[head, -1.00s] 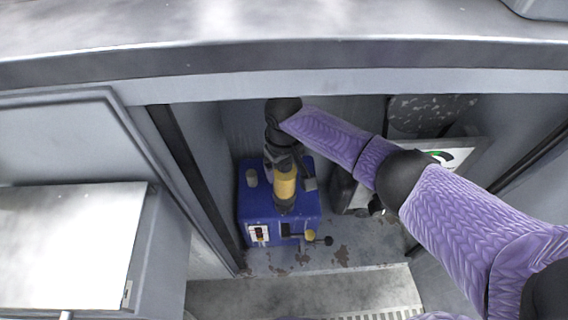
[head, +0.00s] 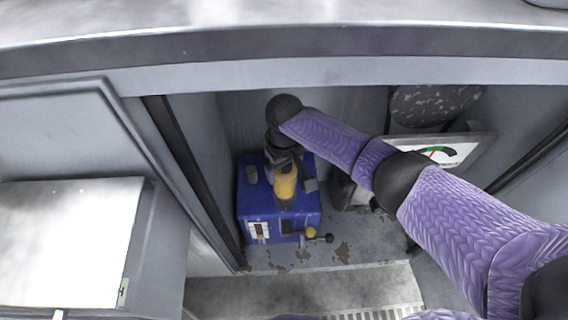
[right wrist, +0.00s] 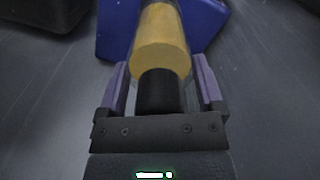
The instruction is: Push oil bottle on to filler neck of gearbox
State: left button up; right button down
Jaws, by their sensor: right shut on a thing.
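The blue gearbox (head: 268,205) stands on the cabinet floor, with a sight gauge and a small lever on its front. The oil bottle (head: 286,185), with yellow oil in it, stands on top of the gearbox. My right gripper (head: 284,163) comes down from above and is shut on the bottle's upper end. In the right wrist view the bottle (right wrist: 160,45) lies between the two fingers (right wrist: 162,85), its black end toward the palm and its far end toward the gearbox (right wrist: 205,25). The filler neck is hidden behind the bottle. My left gripper is not in view.
A gauge panel (head: 470,150) with a green and red scale and a dark speckled round part (head: 432,103) stand right of the gearbox. A metal worktop edge (head: 250,55) overhangs the recess. The floor before the gearbox (head: 345,253) is clear, with worn patches.

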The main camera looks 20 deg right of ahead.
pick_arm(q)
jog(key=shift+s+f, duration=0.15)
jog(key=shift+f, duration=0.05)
pick_arm(e)
jog(key=shift+f, duration=0.45)
pick_arm(q)
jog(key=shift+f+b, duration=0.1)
jog(key=shift+b, duration=0.2)
pick_arm(e)
jog(key=shift+f, duration=0.3)
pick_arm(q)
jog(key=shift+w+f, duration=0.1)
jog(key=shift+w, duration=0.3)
pick_arm(e)
grip_release()
notch_tip(320, 180, up, 10)
jog(key=p, duration=0.7)
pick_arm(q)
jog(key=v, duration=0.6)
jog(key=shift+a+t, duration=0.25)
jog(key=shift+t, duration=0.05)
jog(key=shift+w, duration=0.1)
